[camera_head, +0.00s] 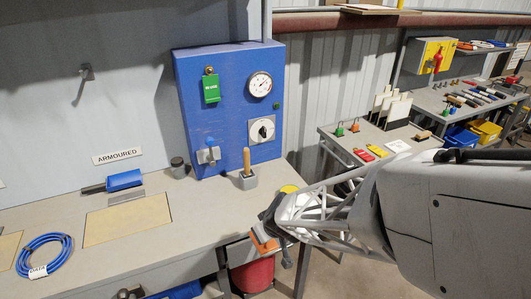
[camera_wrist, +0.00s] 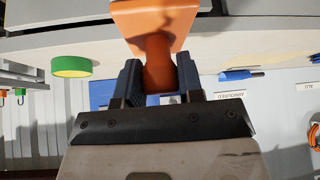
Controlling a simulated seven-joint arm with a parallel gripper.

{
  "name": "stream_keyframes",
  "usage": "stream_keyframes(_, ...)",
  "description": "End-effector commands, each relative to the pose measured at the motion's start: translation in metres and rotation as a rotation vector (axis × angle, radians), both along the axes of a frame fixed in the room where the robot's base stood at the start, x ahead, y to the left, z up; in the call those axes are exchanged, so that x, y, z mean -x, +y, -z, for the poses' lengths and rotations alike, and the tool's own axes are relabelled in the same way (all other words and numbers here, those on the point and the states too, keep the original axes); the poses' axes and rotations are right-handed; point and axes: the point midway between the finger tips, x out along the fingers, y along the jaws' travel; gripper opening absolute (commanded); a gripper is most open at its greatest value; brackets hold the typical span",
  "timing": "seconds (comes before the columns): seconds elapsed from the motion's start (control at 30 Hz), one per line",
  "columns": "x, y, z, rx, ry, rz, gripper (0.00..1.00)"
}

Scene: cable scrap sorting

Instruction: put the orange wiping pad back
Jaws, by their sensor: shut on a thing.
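The orange wiping pad (camera_head: 263,240) is held in my gripper (camera_head: 268,220) at the front right corner of the grey bench. In the wrist view the pad (camera_wrist: 156,18) shows as a flat orange plate with a round orange grip (camera_wrist: 157,66). The two dark fingers of my gripper (camera_wrist: 158,80) are shut on that grip from both sides. The pad is close to the bench edge; whether it touches the bench cannot be told.
A blue panel (camera_head: 220,130) with a gauge stands behind the bench (camera_head: 60,215). A wooden-handled tool sits in a grey holder (camera_head: 248,182). A yellow-topped round thing (camera_head: 289,189) is beside my wrist. A blue cable coil (camera_head: 64,242) lies left. A red bin (camera_head: 252,275) is below.

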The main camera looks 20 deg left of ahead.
Motion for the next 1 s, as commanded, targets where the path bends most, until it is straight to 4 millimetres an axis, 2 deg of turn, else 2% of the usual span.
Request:
stream_keyframes(0.57, -0.002, 0.004, 0.0, 0.0, 0.0, -0.001, 0.05)
stream_keyframes(1.0, -0.022, 0.034, 0.0, 0.0, 0.0, -0.002, 0.05)
